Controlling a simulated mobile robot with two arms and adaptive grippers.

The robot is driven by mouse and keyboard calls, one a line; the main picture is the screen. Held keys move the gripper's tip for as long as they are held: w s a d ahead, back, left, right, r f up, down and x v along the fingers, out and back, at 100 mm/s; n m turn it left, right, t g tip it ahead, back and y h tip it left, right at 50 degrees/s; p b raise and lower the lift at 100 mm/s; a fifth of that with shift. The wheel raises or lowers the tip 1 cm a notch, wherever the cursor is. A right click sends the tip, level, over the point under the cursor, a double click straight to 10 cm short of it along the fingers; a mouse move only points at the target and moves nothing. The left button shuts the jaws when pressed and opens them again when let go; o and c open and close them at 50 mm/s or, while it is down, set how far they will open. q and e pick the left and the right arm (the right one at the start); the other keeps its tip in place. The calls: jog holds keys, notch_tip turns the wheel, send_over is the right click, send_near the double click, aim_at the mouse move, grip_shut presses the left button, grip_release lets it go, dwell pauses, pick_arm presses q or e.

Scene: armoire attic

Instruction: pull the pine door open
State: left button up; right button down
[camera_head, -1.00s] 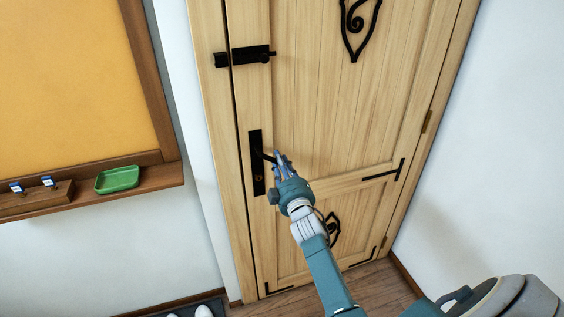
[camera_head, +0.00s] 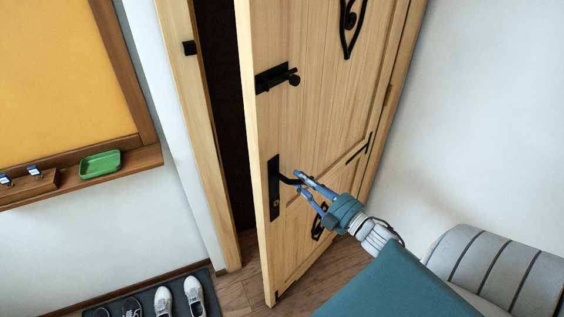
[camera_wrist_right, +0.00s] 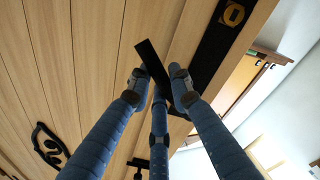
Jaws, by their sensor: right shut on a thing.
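The pine door (camera_head: 310,120) stands partly open, with a dark gap (camera_head: 228,120) between its left edge and the frame. Its black handle plate (camera_head: 274,188) carries a black lever (camera_head: 290,180). My right gripper (camera_head: 299,184) is at the lever, its blue fingers shut on it. In the right wrist view the fingers (camera_wrist_right: 160,85) close around the black lever (camera_wrist_right: 152,62), with the black plate (camera_wrist_right: 225,35) beside it. A black bolt (camera_head: 277,78) sits higher on the door. My left gripper is not in view.
A white wall (camera_head: 470,110) stands right of the door. A wooden ledge (camera_head: 140,160) with a green tray (camera_head: 100,164) is at left, under a yellow board (camera_head: 60,70). Shoes (camera_head: 193,296) stand on a dark mat (camera_head: 148,299) at the lower left. Wooden floor shows below the door.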

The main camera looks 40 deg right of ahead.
jog(key=s, duration=0.1)
jog(key=s+d+y, duration=0.1)
jog(key=shift+s+r, duration=0.2)
jog(key=shift+s, duration=0.15)
jog(key=c, duration=1.7)
grip_release()
jog(key=shift+o, duration=0.7)
jog(key=shift+s+d+f, duration=0.15)
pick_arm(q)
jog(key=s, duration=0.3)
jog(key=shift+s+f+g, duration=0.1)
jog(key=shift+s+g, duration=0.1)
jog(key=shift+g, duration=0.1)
pick_arm(e)
jog(key=s+d, duration=0.2)
jog(key=s, duration=1)
jog(key=shift+f, duration=0.35)
jog(key=shift+a, duration=0.1)
